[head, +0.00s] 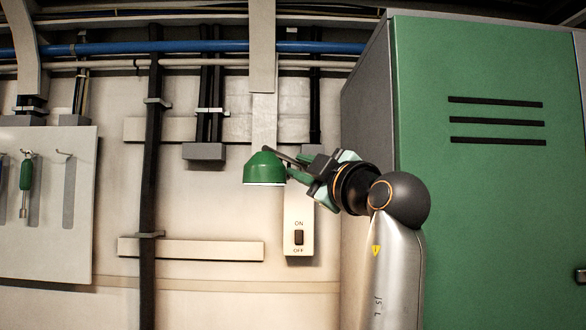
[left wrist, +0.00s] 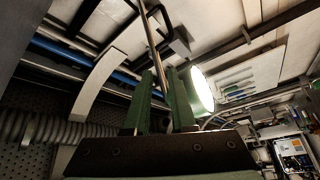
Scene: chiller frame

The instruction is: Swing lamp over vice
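The lamp has a green shade (head: 265,170) that hangs with its open side down, in the middle of the head view. A thin dark lamp arm (head: 287,156) runs from the shade to my left gripper (head: 313,178). In the left wrist view the lit shade (left wrist: 203,92) shows just right of the green fingers. There the lamp arm (left wrist: 152,45) passes between my left gripper's fingers (left wrist: 161,90), with little gap around it, and they look closed on it. The far end of the lamp arm is hidden behind the gripper in the head view. No vice shows, and my right gripper is out of view.
A green cabinet (head: 490,210) stands close on the right. A switch box (head: 299,238) is on the wall below the lamp. A tool panel (head: 60,230) hangs at left. Pipes (head: 200,48) and dark conduits (head: 148,200) run along the wall.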

